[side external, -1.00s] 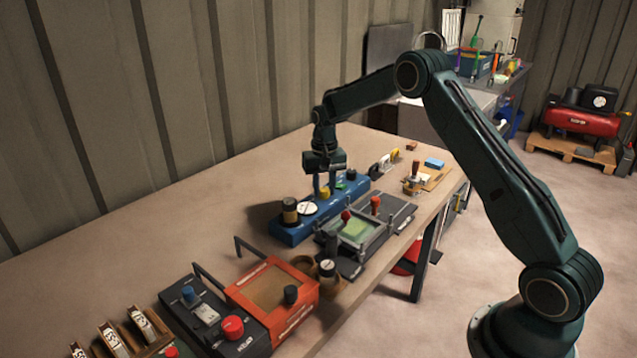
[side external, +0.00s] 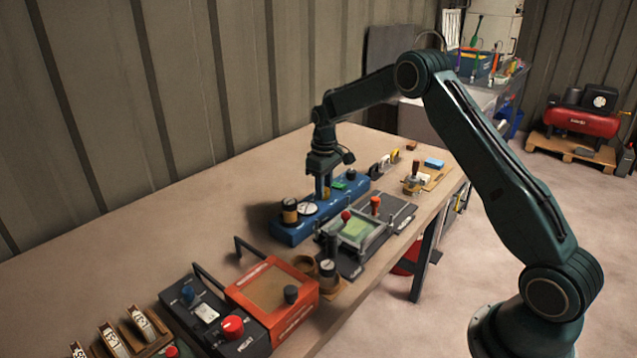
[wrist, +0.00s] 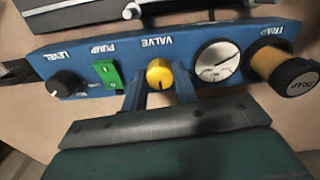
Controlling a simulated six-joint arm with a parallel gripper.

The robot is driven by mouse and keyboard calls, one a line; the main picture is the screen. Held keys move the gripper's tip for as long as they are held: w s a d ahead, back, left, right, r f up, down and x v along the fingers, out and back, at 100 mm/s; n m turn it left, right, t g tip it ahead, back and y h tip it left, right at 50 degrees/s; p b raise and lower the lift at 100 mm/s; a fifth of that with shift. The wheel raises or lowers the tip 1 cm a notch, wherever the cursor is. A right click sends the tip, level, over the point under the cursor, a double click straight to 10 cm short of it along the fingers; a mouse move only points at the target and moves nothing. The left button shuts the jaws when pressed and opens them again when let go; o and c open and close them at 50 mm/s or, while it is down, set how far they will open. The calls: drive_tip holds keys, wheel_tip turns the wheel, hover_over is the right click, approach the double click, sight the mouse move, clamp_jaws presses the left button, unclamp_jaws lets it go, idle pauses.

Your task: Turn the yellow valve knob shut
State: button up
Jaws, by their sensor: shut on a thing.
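The yellow valve knob (wrist: 160,73) is in the middle of a blue panel (wrist: 225,34), below the word VALVE in the wrist view. My gripper (wrist: 160,88) has one finger on each side of the knob and is shut on it. A small dark mark shows on the knob's lower face. In the side view, my gripper (side external: 323,190) points straight down onto the blue panel (side external: 290,236), and its fingers mostly hide the knob.
On the panel are a black LEVEL knob (wrist: 66,83), a green PUMP switch (wrist: 107,73), a round white gauge (wrist: 217,61) and a TRAP canister (wrist: 285,70). A grey fixture with red knobs (side external: 357,230) stands in front. An orange box (side external: 272,287) is nearer the camera.

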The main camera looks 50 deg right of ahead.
idle(0.4)
drive_tip(key=o, duration=1)
drive_tip(key=shift+c, duration=0.2)
drive_tip(key=shift+r, duration=0.15)
wheel_tip(320, 180, up, 14)
drive_tip(key=shift+f, duration=0.2)
drive_tip(key=shift+r, duration=0.1)
